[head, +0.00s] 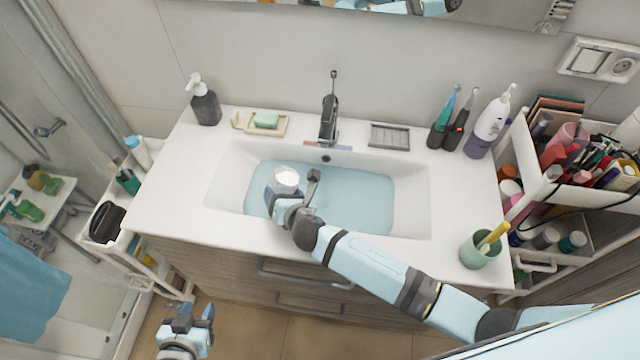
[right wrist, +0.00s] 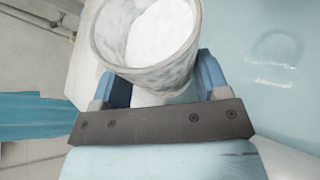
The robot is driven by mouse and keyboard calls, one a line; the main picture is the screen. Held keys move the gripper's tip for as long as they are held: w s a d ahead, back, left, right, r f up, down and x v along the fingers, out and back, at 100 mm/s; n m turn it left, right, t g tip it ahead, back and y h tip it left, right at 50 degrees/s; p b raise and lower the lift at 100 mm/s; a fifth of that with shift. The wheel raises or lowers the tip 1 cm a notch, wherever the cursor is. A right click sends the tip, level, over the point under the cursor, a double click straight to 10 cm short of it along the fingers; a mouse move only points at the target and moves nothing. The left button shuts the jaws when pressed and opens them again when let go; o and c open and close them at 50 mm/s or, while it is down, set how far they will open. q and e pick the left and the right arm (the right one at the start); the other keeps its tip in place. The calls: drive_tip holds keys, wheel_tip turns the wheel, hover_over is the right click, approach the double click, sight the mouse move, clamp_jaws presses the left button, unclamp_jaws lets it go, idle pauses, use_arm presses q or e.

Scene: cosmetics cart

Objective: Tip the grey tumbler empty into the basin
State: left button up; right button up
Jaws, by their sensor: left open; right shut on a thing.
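The grey tumbler (head: 286,178) is held over the left part of the basin (head: 412,205), which has light blue water in it. My right gripper (head: 276,196) is shut on the tumbler. In the right wrist view the tumbler (right wrist: 112,38) sits between the blue fingers of my right gripper (right wrist: 158,85). It has a marbled grey wall, and white contents fill its inside. It looks about upright, with its mouth facing up. My left gripper (head: 192,318) is open and empty, low in front of the counter at the left.
A dark faucet (head: 329,118) stands behind the basin. A soap dish (head: 262,124), a soap dispenser (head: 205,104), toothbrushes, a white bottle (head: 490,125) and a green cup (head: 478,251) stand around the basin. A full cosmetics cart (head: 570,185) is at the right.

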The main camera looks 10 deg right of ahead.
drive_tip(key=shift+d+r+m+y, duration=0.15)
drive_tip(key=shift+d+m+y, duration=0.1)
drive_tip(key=shift+m+y, duration=0.05)
drive_tip(key=shift+w+d+f+b, duration=0.1)
drive_tip(key=shift+d+f+b, duration=0.1)
drive_tip(key=shift+b, duration=0.3)
drive_tip(key=shift+w+d+f+m+y+b, duration=0.1)
drive_tip(key=shift+d+f+m+y+b, duration=0.1)
drive_tip(key=shift+d+m+y+b, duration=0.25)
drive_tip(key=shift+r, duration=0.15)
drive_tip(key=shift+r+m+y+b, duration=0.35)
drive_tip(key=shift+m+b, duration=0.15)
drive_tip(key=shift+m, duration=0.15)
drive_tip(key=shift+f+m+y+b, duration=0.25)
drive_tip(key=shift+m+y+b, duration=0.25)
drive_tip(key=shift+b, duration=0.55)
drive_tip(key=shift+d+r+m+y+b, duration=0.2)
drive_tip(key=shift+r+m+y+b, duration=0.6)
drive_tip(key=shift+m+b, duration=0.5)
idle(0.6)
drive_tip(key=shift+w+d+f+m+y, duration=0.1)
drive_tip(key=shift+d+m+y, duration=0.05)
drive_tip(key=shift+d+m, duration=0.25)
drive_tip(key=shift+w+d+f+m+y, duration=0.15)
drive_tip(key=shift+d+m, duration=0.15)
drive_tip(key=shift+d, duration=0.2)
idle(0.3)
